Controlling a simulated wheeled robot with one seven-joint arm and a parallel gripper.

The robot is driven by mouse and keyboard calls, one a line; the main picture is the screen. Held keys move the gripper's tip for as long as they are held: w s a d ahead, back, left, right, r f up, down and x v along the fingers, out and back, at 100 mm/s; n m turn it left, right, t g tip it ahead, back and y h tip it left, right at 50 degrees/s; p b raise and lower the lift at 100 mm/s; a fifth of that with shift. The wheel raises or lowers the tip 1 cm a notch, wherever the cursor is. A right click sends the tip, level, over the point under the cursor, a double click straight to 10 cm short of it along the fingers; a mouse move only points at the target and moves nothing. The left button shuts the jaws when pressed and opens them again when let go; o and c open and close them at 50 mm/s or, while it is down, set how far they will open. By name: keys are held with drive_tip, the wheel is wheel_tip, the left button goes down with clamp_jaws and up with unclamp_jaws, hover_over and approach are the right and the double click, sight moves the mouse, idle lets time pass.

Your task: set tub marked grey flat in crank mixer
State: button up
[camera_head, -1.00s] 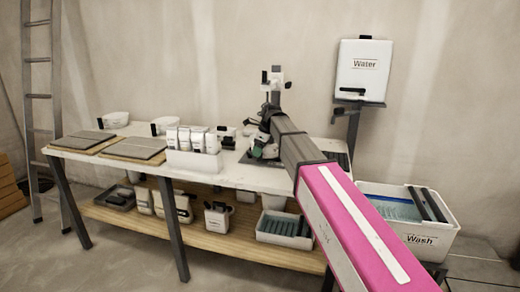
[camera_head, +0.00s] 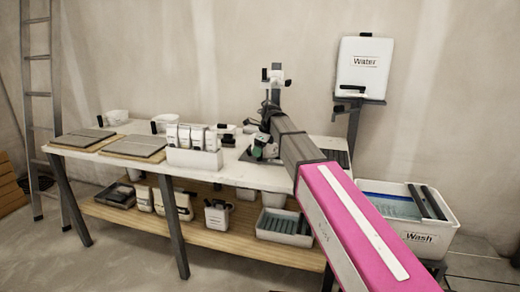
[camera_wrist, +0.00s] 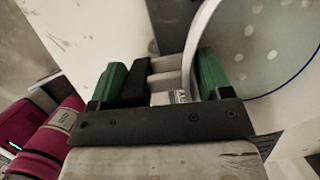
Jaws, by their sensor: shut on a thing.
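In the wrist view my gripper (camera_wrist: 160,82), with green fingertips, is closed around a dark grip piece with a small pale label between the fingers. The label is too small to read. A round pale tub (camera_wrist: 262,45) with a thin blue rim and light spots inside lies right beside the fingers. The held piece looks like this tub's handle, though the join is hidden. In the head view my gripper (camera_head: 262,150) is low over the table's right part. The crank mixer (camera_head: 273,76) stands upright just behind it, its lower part hidden by my arm.
The worktable (camera_head: 235,178) carries two grey tiles on boards (camera_head: 135,146) at left, white tubs (camera_head: 117,115) behind, and a white caddy (camera_head: 195,159) of bottles left of my gripper. A water tank (camera_head: 362,85) and a wash bin (camera_head: 440,235) stand at right.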

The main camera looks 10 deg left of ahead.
drive_tip(key=o, duration=1.4)
